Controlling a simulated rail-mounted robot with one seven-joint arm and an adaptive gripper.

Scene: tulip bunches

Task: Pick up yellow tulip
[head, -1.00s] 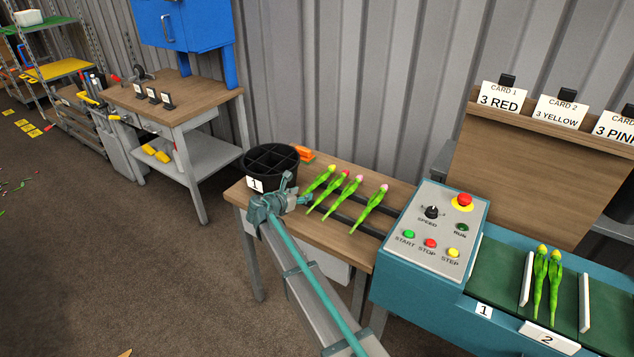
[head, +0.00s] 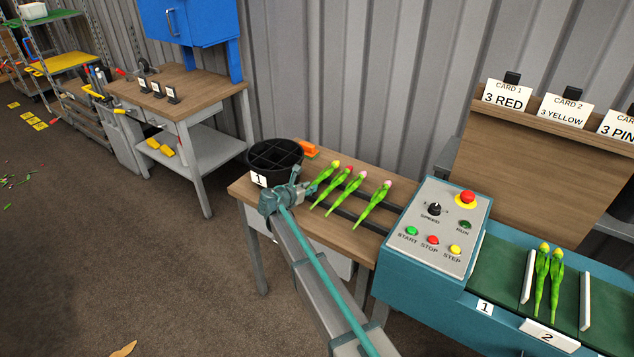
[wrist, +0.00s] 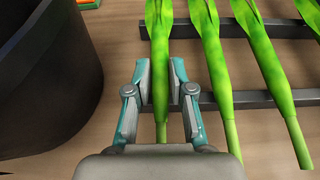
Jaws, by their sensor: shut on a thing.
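The yellow tulip (head: 326,175) is the leftmost of a row of tulips lying on the wooden table. Its yellow head points to the back. My gripper (head: 306,190) is at its stem end. In the wrist view, my gripper (wrist: 160,82) has its two fingers on either side of the lower green part of the tulip (wrist: 160,35), shut on it. The stem shows below the fingers. The flower head is outside the wrist view. The tulip still lies with the row, and I see no clear lift.
A black divided bucket (head: 254,166) labelled 1 stands just left of my gripper. A red tulip (head: 340,186) and pink-headed tulips (head: 372,207) lie close on the right, across dark rails (wrist: 268,99). A control panel (head: 462,213) and conveyor stand further right.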

